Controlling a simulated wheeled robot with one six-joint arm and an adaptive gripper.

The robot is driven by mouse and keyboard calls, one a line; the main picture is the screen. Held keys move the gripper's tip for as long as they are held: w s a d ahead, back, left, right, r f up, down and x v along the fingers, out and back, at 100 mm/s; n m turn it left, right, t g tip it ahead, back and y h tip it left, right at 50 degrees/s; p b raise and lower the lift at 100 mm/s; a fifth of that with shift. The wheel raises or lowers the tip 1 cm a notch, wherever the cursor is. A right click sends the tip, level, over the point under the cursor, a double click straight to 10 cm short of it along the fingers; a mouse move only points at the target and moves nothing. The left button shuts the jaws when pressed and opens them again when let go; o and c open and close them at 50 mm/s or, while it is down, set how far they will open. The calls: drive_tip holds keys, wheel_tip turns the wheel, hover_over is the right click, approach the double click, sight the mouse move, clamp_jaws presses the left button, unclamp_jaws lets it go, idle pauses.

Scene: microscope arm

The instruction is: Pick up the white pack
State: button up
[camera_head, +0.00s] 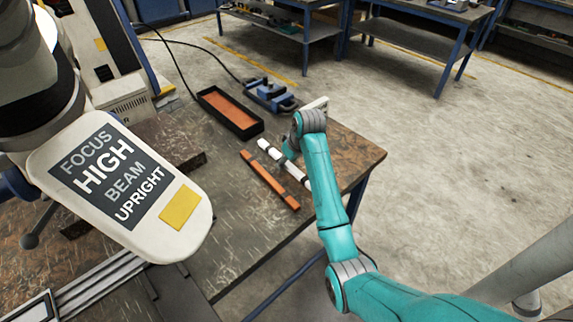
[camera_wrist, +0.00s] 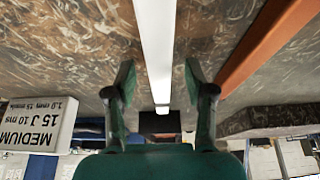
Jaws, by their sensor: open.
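The white pack (camera_head: 294,170) is a long, slim white bar with dark bands, lying on the worn table beside my arm. In the wrist view the white pack (camera_wrist: 156,40) runs lengthwise between my two fingers. My gripper (camera_wrist: 158,78) is open, with one finger on each side of the bar and a visible gap on both sides. In the head view my gripper (camera_head: 287,158) is over the middle of the bar and hides part of it. I cannot tell how high the fingertips are above the table.
An orange bar (camera_head: 269,180) lies roughly parallel, left of the white pack. A black tray with an orange inside (camera_head: 232,113) and a blue device (camera_head: 268,92) stand farther back. A labelled white box (camera_wrist: 38,125) shows at left. A microscope head (camera_head: 120,185) fills the left foreground.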

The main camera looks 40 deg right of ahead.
clamp_jaws()
idle(0.3)
